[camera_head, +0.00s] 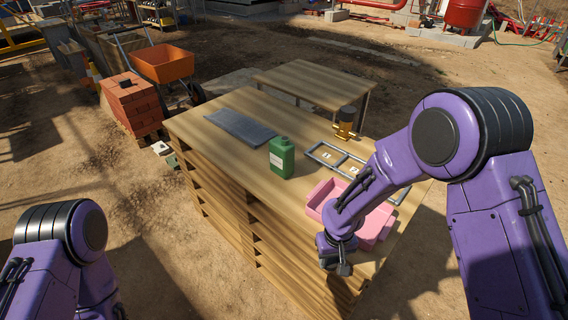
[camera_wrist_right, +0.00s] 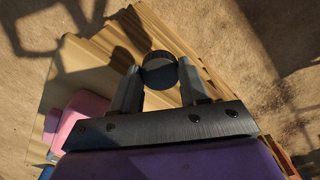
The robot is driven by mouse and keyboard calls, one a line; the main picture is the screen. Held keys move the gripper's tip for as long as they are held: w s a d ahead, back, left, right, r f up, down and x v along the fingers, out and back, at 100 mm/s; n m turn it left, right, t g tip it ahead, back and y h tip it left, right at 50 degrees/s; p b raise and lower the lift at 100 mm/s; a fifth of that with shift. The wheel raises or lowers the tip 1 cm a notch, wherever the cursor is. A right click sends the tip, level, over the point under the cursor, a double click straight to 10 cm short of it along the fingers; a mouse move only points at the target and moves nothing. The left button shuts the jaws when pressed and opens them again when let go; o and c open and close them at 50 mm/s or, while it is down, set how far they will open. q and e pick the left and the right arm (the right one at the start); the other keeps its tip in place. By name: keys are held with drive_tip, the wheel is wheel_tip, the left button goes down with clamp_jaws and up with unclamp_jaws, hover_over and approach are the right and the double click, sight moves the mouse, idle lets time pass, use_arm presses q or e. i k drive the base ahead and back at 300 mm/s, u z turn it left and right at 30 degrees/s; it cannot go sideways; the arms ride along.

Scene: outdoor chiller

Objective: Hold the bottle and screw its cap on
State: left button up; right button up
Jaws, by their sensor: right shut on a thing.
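The green bottle (camera_head: 282,158) with a white label stands upright on the wooden table, its neck showing no separate cap. My right gripper (camera_head: 341,266) is at the table's front right edge, in front of the pink bin and apart from the bottle. In the right wrist view my right gripper (camera_wrist_right: 160,84) is shut on a round dark cap (camera_wrist_right: 159,67) between its fingertips. The bottle does not show in that view. My left arm shows at the lower left of the head view, with its gripper out of sight.
A pink bin (camera_head: 317,195) stands at the table's right, partly hidden by my right arm. A grey framed tray (camera_head: 325,145) and a brass fitting (camera_head: 344,128) are behind it. A dark grey flat panel (camera_head: 240,127) lies left of the bottle. The table's near left is clear.

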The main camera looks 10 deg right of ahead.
sight(282, 151)
drive_tip(key=u, duration=1.25)
drive_tip(key=i, duration=3.8)
drive_tip(key=z, duration=4.75)
